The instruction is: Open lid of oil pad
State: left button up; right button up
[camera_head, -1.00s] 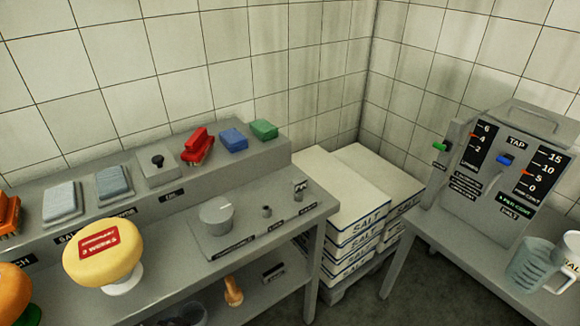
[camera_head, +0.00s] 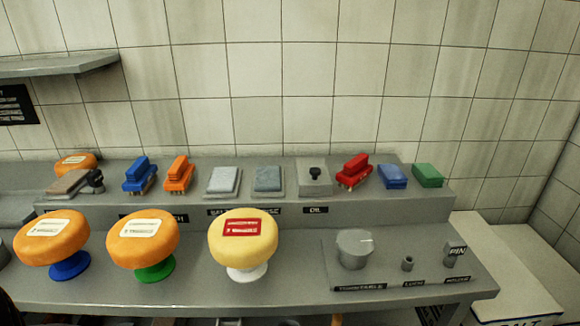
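The oil pad (camera_head: 313,185) is a grey square box on the raised back shelf, above a black label reading OIL. Its flat grey lid (camera_head: 327,178) lies closed on top, with a black knob (camera_head: 315,173) standing in the middle. It sits between a grey-blue pad on its left and a red brush on its right. Neither of my grippers is in the picture. A dark shape at the lower left corner is too cut off to identify.
Three cheese wheels stand on coloured stands along the front: orange (camera_head: 51,238), orange (camera_head: 143,237) and yellow (camera_head: 243,238). A turntable (camera_head: 354,249) is at front right. A wall shelf (camera_head: 60,66) hangs upper left.

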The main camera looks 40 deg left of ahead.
aim_at(313, 176)
jog(key=u, duration=0.95)
